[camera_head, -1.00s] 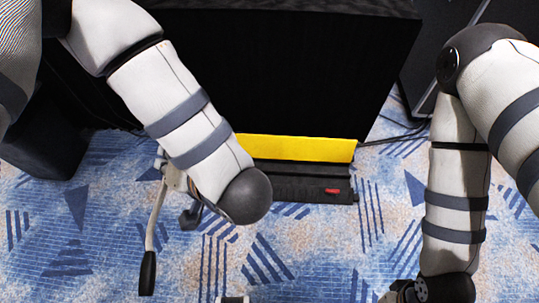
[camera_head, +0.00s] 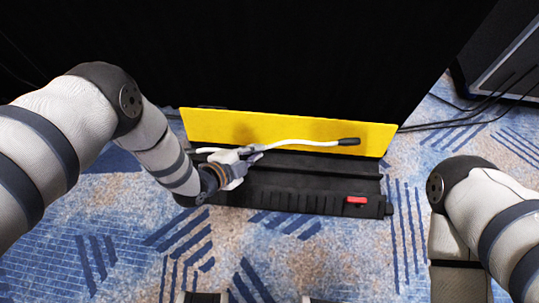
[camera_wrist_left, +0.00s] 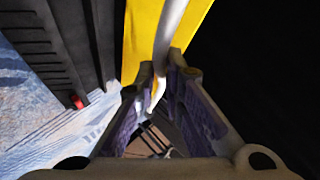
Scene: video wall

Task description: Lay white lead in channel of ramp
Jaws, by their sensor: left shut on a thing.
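The ramp (camera_head: 290,195) is a black ridged strip on the carpet with a red tab. Its yellow lid (camera_head: 215,122) stands open along the far side, and a dark channel (camera_head: 340,166) runs between lid and ridges. My left gripper (camera_head: 254,156) is over the left-middle of the ramp, shut on the white lead (camera_head: 305,142). The lead runs roughly along the ramp, and its black end (camera_head: 349,142) shows in front of the lid. In the left wrist view the lead (camera_wrist_left: 171,25) passes between the fingers (camera_wrist_left: 160,88). I cannot tell its height above the channel. My right gripper is out of view.
A large black panel (camera_head: 300,55) rises behind the ramp. Dark cables (camera_head: 450,124) leave the ramp's right end towards a black case (camera_head: 510,75). My right arm is at the right. Blue patterned carpet (camera_head: 330,250) in front is mostly clear.

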